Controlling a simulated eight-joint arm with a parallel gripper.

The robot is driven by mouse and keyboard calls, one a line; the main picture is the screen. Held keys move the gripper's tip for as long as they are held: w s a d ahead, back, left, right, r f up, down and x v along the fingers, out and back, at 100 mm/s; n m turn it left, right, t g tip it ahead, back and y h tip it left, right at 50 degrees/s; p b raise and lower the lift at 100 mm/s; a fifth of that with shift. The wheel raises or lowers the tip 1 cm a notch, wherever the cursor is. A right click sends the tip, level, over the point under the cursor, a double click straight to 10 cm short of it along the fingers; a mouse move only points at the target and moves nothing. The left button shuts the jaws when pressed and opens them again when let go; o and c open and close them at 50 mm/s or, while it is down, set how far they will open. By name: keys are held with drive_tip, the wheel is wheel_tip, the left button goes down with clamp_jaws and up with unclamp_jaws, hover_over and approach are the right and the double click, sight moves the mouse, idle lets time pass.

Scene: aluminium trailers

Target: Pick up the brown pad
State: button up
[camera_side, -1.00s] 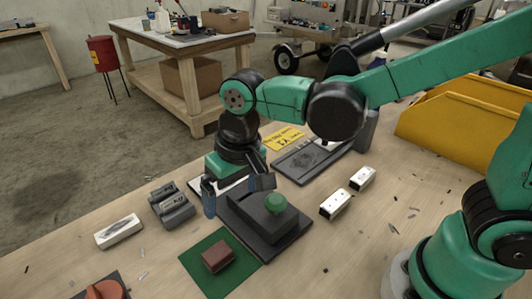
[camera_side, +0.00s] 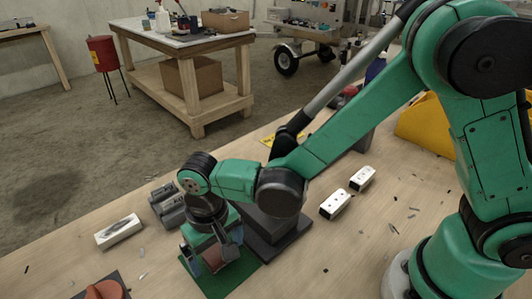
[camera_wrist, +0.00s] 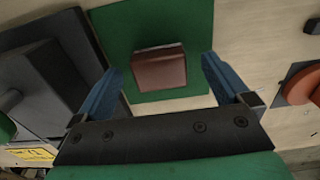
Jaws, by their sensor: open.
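The brown pad (camera_wrist: 159,68) is a small reddish-brown block on a green mat (camera_wrist: 200,28). In the wrist view it lies ahead of and between my two blue fingers, apart from both. In the side view the pad (camera_side: 213,262) is partly hidden behind my gripper (camera_side: 210,258), and the green mat (camera_side: 228,283) shows around it. My gripper (camera_wrist: 160,75) is open and empty above the mat, its fingers on either side of the pad.
A dark grey block on a plate (camera_side: 285,238) stands close to the right of the mat. Grey blocks (camera_side: 168,208) and a white block (camera_side: 118,232) lie to the left. An orange-red knob (camera_side: 105,290) is at the front. White blocks (camera_side: 335,205) lie farther right.

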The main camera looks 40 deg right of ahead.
sight(217, 253)
clamp_jaws()
drive_tip(key=shift+r, duration=0.1)
wheel_tip(217, 253, up, 20)
idle(0.7)
